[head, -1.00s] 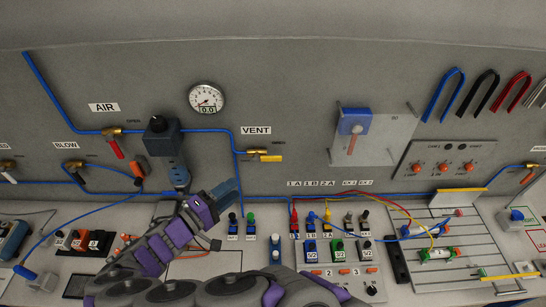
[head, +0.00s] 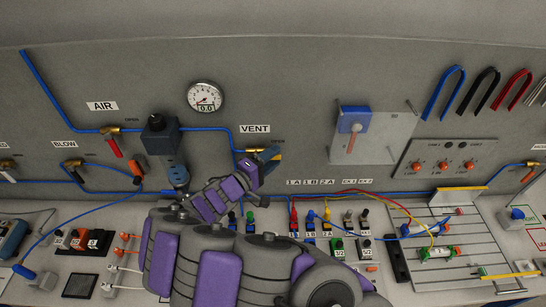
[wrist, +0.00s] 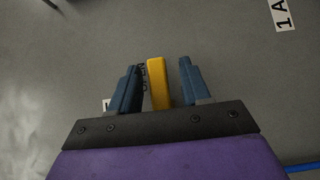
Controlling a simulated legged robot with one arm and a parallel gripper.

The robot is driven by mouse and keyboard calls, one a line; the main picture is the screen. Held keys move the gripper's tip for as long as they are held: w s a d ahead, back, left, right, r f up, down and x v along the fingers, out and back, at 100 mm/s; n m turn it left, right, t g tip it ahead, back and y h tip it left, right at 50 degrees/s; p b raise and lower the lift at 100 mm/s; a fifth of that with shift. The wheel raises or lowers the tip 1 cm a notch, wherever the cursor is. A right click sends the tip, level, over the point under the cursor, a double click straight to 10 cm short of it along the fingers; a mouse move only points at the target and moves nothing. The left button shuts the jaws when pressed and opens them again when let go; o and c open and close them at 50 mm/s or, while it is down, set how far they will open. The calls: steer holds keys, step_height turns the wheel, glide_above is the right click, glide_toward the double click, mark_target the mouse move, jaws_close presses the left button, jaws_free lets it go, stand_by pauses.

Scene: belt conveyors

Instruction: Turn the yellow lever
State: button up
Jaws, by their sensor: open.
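The yellow lever (wrist: 158,84) shows in the wrist view between the two blue fingers of my gripper (wrist: 158,68). My gripper is open, with a gap on each side of the lever, wider on the right. In the head view my gripper (head: 266,160) is at the wall valve under the VENT label (head: 255,129) and hides most of the lever. I cannot tell there whether a finger touches it.
A round gauge (head: 206,97) reads 0.0 above. The AIR valve's red handle (head: 114,148) is to the left. A blue pipe (head: 210,130) runs along the wall. A panel with colored plugs (head: 325,215) lies below right.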

steer(key=shift+w+d, duration=0.35)
jaws_close()
stand_by(0.3)
